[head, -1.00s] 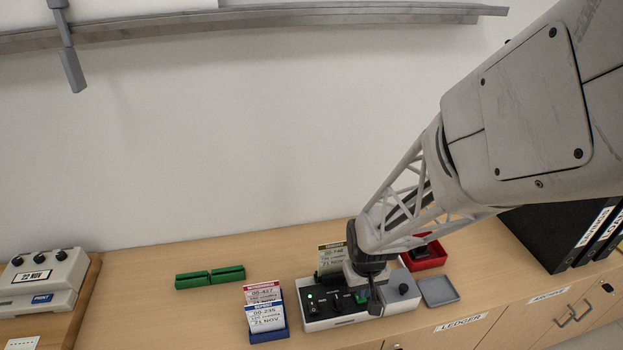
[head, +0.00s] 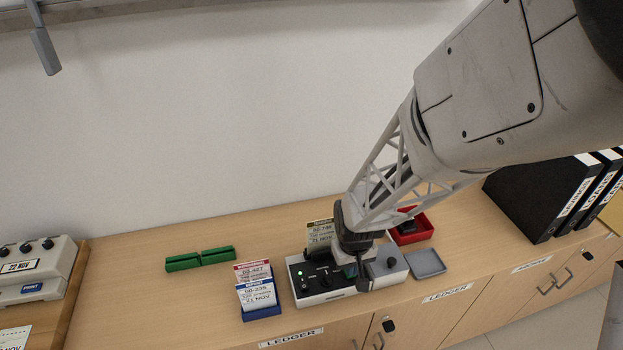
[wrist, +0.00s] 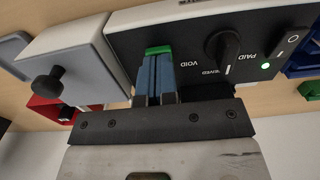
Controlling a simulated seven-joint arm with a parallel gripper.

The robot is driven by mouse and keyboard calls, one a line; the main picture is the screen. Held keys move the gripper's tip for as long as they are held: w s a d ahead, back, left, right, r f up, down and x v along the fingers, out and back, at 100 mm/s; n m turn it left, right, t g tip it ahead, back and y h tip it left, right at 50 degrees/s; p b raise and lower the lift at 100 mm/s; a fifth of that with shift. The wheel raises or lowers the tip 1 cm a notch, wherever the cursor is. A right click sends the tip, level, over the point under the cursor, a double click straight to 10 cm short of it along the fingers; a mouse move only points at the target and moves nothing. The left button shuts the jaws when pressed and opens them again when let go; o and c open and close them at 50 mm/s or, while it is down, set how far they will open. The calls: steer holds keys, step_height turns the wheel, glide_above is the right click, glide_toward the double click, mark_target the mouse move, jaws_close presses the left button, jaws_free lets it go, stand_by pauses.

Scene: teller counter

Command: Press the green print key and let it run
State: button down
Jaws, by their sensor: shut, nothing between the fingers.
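The stamping machine (head: 303,289) stands at the counter's front, with a black panel, a lit green light (wrist: 265,65), a rocker switch (wrist: 291,40) and a rotary knob (wrist: 223,47) among the labels PAID, RECEIVED and VOID. The green key (wrist: 158,50) shows as a strip just beyond my fingertips in the wrist view. My gripper (wrist: 157,72) is shut and empty, its blue fingers together over the near part of the key. Whether they touch it I cannot tell. In the head view my gripper (head: 362,281) mostly hides the key.
A grey block with a black knob (head: 391,262) forms the machine's right end. A red tray (head: 413,229) and a grey tray (head: 427,263) lie right. A blue card holder (head: 262,313) stands left; a card (head: 320,233) stands behind. A dater (head: 35,272) is far left; binders (head: 545,200) right.

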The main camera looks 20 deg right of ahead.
steer(key=shift+f, duration=0.2)
steer(key=shift+r, duration=0.1)
step_height(320, 180, up, 9)
stand_by(1.6)
steer(key=s+a+r+t, duration=0.1)
steer(key=s+r, duration=0.3)
steer(key=r, duration=0.6)
steer(key=s+a+r+t, duration=0.1)
steer(key=s+a+r, duration=0.2)
steer(key=r, duration=0.8)
steer(key=shift+s+r+t, duration=0.2)
steer(key=shift+s+t, duration=0.1)
steer(key=shift+s, duration=0.8)
stand_by(1.9)
